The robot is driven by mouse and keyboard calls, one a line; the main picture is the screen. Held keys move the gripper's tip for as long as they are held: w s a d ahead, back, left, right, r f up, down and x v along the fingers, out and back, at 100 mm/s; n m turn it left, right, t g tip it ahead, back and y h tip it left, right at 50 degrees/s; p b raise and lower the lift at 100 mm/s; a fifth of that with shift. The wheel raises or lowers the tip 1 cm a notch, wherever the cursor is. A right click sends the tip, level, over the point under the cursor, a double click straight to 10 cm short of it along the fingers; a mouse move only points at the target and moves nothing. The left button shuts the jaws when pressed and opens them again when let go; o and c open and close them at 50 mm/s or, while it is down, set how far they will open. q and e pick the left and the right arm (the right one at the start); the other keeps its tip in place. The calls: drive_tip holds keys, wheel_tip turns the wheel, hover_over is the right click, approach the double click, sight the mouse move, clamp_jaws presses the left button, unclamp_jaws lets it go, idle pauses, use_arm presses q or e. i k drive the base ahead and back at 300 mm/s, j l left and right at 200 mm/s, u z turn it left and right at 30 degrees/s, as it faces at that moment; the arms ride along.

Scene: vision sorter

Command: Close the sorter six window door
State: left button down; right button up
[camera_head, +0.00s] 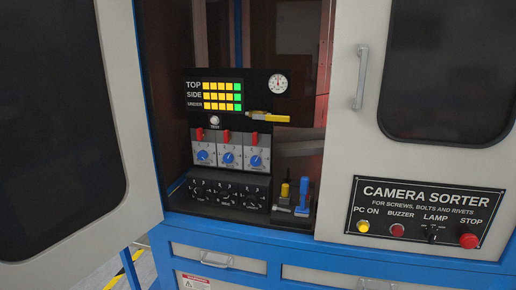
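The camera sorter is a blue-framed cabinet. A light grey door (112,85) with a large dark window stands swung open at the left, towards me. To the right is another light grey door (345,100) with a dark window and a vertical metal handle (361,77); it looks shut. Between them the cabinet is open and shows a black control panel (262,97). I cannot tell from this view which door is the six window door. Neither of my grippers shows in the view.
A lower right panel (425,212) carries the words CAMERA SORTER, several buttons and a lamp switch. Blue and yellow parts (302,193) stand inside the cabinet near its front edge. A drawer handle (204,257) sticks out below the opening.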

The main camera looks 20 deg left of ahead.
sight(78, 185)
drive_tip(key=k+j+z, duration=0.1)
drive_tip(key=j, duration=0.35)
drive_tip(key=k+j+z, duration=0.15)
drive_tip(key=j, duration=0.3)
drive_tip(key=k+j+z, duration=0.1)
drive_tip(key=j, duration=0.35)
drive_tip(key=k+j+z, duration=0.1)
drive_tip(key=j, duration=0.3)
drive_tip(key=k+j+z, duration=0.1)
drive_tip(key=k+j, duration=0.2)
drive_tip(key=k+j+z, duration=0.15)
drive_tip(key=j, duration=0.3)
drive_tip(key=i+j+z, duration=0.1)
drive_tip(key=j, duration=1.3)
drive_tip(key=i+z, duration=0.05)
